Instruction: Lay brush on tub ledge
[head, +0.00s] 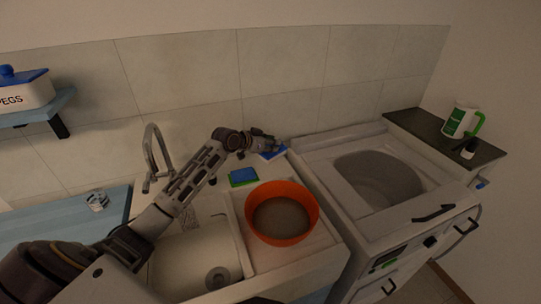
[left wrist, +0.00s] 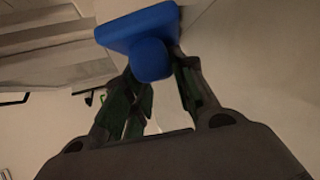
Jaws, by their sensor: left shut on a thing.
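A blue brush (head: 272,153) is at the back right corner of the white tub (head: 235,212). My left gripper (head: 262,144) is shut on it. In the left wrist view the blue brush (left wrist: 140,35) sticks out past the fingers of my left gripper (left wrist: 155,85). A pale strip shows under the brush in the head view. I cannot tell whether the brush touches the tub ledge (head: 294,168) or hangs just above it. My right gripper is not in view.
A blue and green sponge (head: 243,176) lies on the ledge left of the brush. An orange basin (head: 310,222) stands in front. A tap (head: 152,150) rises behind the tub.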

